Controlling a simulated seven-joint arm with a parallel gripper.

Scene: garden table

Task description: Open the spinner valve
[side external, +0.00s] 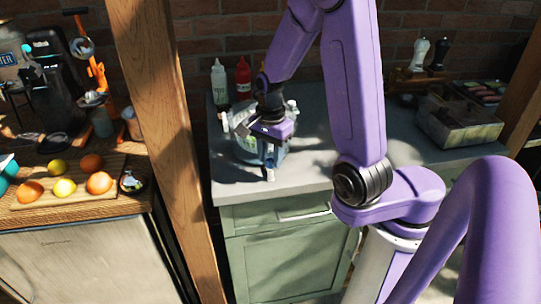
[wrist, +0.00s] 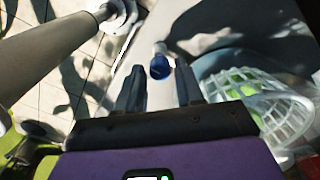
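The spinner (side external: 243,143) is a clear, pale container on the grey counter, partly covered by my gripper in the side view. In the wrist view, a white basket-like part of it (wrist: 285,108) with something green inside shows at the right. The valve is a small blue and white piece (side external: 269,172) low at the spinner's front, near the counter edge. In the wrist view the valve's blue end (wrist: 160,68) appears between my fingers. My gripper (wrist: 159,72) is open, one finger on each side of the valve in the picture. I cannot tell whether they touch it.
A white bottle (side external: 219,82) and a red bottle (side external: 243,78) stand behind the spinner. A wooden post (side external: 160,120) rises to the left. A grey box (side external: 458,125) stands at the right of the counter (side external: 330,160). The counter between is mostly clear.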

